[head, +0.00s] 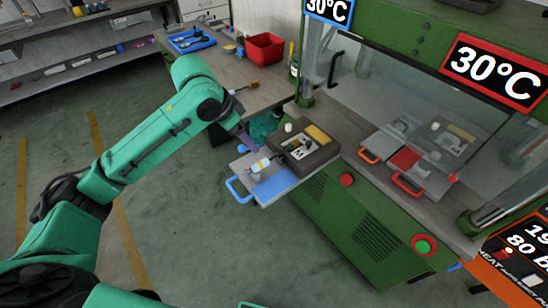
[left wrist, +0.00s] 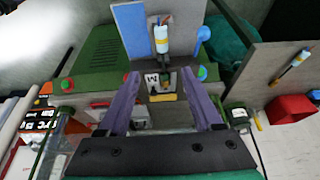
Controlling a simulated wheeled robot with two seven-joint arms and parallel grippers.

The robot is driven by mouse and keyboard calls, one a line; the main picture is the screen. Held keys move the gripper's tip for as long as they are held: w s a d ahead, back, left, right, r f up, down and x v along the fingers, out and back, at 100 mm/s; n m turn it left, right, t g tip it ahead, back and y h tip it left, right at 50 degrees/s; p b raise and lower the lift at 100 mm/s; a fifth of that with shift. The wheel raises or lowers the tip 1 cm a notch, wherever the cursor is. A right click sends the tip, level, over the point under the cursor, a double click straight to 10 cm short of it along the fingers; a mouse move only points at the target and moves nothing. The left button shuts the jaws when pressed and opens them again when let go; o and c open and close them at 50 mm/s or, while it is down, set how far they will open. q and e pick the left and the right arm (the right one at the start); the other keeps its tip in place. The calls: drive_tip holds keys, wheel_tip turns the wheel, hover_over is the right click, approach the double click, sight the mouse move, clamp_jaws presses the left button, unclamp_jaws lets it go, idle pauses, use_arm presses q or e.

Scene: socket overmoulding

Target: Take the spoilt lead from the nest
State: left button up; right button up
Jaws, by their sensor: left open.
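The nest (head: 298,148) is a pale plate marked with a dark letter in a dark block on the sliding tray; it shows between my fingers in the left wrist view (left wrist: 153,82). My right gripper is not in view.
The green press (head: 365,215) with a clear guard stands right. A second tray with red and orange handles lies behind the guard. A red bin (head: 264,50) and blue tray (head: 190,41) stand on the bench.

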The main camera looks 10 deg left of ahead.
sight(263, 161)
use_arm(q)
drive_tip(key=x, duration=0.4)
drive_tip(key=p+x, duration=0.1)
drive_tip(key=x, duration=0.4)
drive_tip(key=p+x, duration=0.1)
drive_tip(key=x, duration=0.3)
drive_tip(key=shift+w+a+f, duration=0.15)
drive_tip(key=shift+a+f, duration=0.05)
drive_tip(key=shift+f, duration=0.15)
drive_tip(key=shift+w+f, duration=0.15)
drive_tip(key=shift+f, duration=0.25)
drive_tip(key=shift+r, duration=0.1)
clamp_jaws()
